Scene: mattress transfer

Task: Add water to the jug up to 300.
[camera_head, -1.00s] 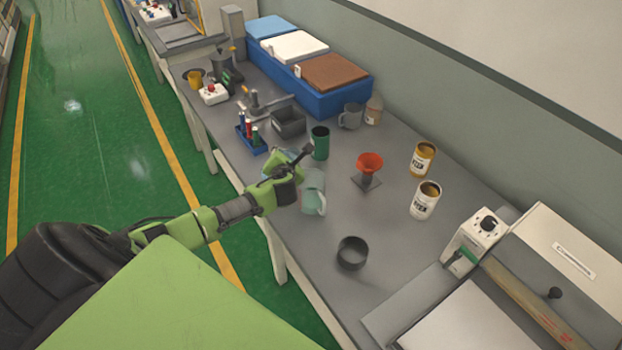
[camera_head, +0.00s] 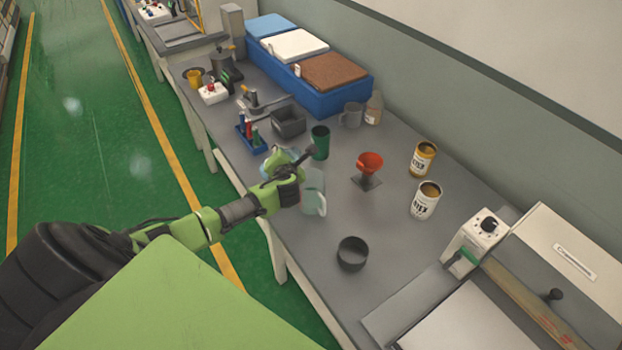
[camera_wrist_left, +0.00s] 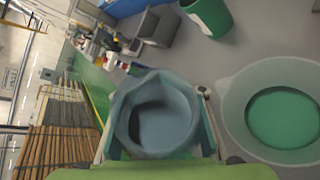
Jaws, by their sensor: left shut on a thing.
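The jug (camera_head: 313,194) is pale and translucent with a handle, upright on the grey bench. In the left wrist view the jug (camera_wrist_left: 235,112) stands to the right, and green shows inside it. My left gripper (camera_head: 290,172) is beside the jug on its far left side. It is shut on a light blue vessel (camera_wrist_left: 136,98), which sits between the fingers in the left wrist view, its mouth facing the camera. In the head view the blue vessel (camera_head: 270,160) is largely hidden by the gripper. I cannot make out water or the jug's marks. My right gripper is not in view.
A dark green cup (camera_head: 320,143) stands just behind the jug. A dark bowl (camera_head: 352,254) is in front. A grey bin (camera_head: 289,122) and tube rack (camera_head: 250,137) lie beyond.

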